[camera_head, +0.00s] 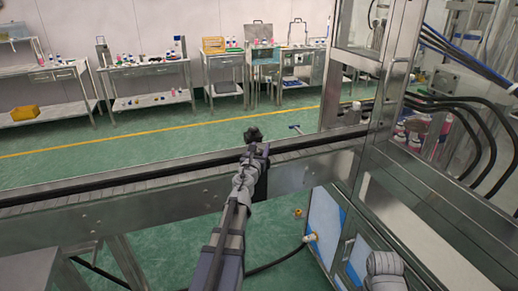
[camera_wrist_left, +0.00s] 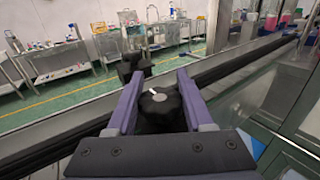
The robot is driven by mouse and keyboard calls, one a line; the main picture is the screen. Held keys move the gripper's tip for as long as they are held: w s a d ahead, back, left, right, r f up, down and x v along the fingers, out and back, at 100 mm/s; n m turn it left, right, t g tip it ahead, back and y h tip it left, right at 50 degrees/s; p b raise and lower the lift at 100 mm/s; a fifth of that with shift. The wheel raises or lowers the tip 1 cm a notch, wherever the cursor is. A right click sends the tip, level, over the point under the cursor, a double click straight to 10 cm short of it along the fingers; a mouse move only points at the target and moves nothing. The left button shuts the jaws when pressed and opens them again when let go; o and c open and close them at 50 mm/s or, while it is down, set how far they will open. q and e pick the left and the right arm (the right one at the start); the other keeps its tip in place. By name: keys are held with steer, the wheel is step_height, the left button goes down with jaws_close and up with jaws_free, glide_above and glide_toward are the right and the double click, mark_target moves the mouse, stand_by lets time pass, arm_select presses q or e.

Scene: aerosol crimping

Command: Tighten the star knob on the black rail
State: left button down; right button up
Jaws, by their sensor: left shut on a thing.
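The black rail (camera_head: 130,178) runs along the near edge of the conveyor, and it also crosses the left wrist view (camera_wrist_left: 225,68). The star knob (camera_wrist_left: 158,102) is black with a grey centre cap and a white mark. It sits between the two purple-grey fingers of my left gripper (camera_wrist_left: 160,88), which is shut on it. In the head view my left gripper (camera_head: 256,153) is at the rail, and the arm hides most of the knob.
A black clamp block (camera_wrist_left: 134,66) stands just beyond the knob; it also shows in the head view (camera_head: 252,134). A steel-framed machine (camera_head: 345,100) with black hoses (camera_head: 470,125) stands at the right. Benches (camera_head: 150,75) line the far wall across the open green floor.

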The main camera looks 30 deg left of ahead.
arm_select(q)
steer(key=shift+h, duration=0.3)
steer(key=shift+c, duration=1.5)
jaws_free()
steer(key=v, duration=0.8)
steer(key=shift+w, duration=0.1)
